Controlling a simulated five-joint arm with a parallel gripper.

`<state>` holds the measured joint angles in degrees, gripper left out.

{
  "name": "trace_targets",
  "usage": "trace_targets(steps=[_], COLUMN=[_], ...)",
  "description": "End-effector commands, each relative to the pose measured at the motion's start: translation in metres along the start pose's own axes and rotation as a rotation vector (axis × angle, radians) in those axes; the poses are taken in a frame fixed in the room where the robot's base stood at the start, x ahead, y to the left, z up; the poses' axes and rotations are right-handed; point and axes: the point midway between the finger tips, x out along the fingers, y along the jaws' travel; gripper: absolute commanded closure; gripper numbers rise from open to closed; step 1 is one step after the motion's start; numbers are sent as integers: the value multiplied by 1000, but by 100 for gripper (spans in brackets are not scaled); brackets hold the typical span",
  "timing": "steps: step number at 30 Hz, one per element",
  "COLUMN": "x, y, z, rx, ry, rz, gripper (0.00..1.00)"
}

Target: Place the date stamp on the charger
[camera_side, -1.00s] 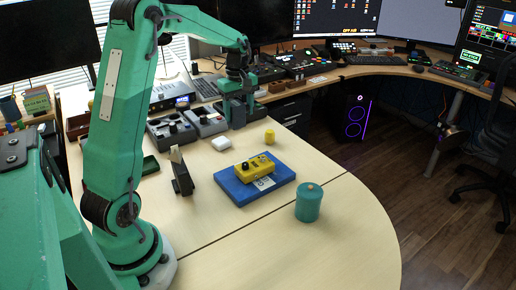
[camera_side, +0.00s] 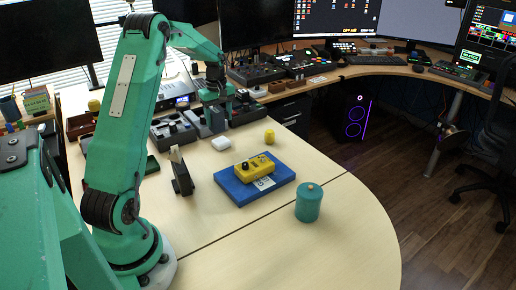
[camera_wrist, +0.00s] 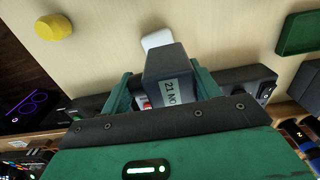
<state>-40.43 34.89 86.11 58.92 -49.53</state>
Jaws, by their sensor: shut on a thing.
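My gripper (camera_wrist: 163,78) is shut on the date stamp (camera_wrist: 168,62), a dark grey block with a white label reading "21 NO". In the side view my gripper (camera_side: 216,104) is at the back of the desk, and the stamp (camera_side: 215,121) hangs below it, partly hidden by the fingers. A small white rounded block (camera_side: 221,143), apparently the charger, lies on the desk just in front of the stamp. In the wrist view the charger (camera_wrist: 157,39) shows just beyond the stamp, which partly covers it. I see no clear contact between them.
Grey control boxes (camera_side: 172,132) stand beside my gripper. A yellow cylinder (camera_side: 269,137) stands right of the charger. Nearer are a blue book (camera_side: 234,192) with a yellow device (camera_side: 254,166) on it, a teal jar (camera_side: 308,204) and a black stand (camera_side: 182,178).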

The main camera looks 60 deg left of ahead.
Motion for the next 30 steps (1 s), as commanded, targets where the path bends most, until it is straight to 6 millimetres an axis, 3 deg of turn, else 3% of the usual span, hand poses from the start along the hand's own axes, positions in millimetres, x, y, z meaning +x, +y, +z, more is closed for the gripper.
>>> trace_targets(steps=[14,28,29,30], x=[38,43,43,43], y=[0,0,0,0], z=[1,1,1,1], rx=[0,0,0,0], ry=[-1,0,0,0], rz=[-1,0,0,0], gripper=[65,65,37,29])
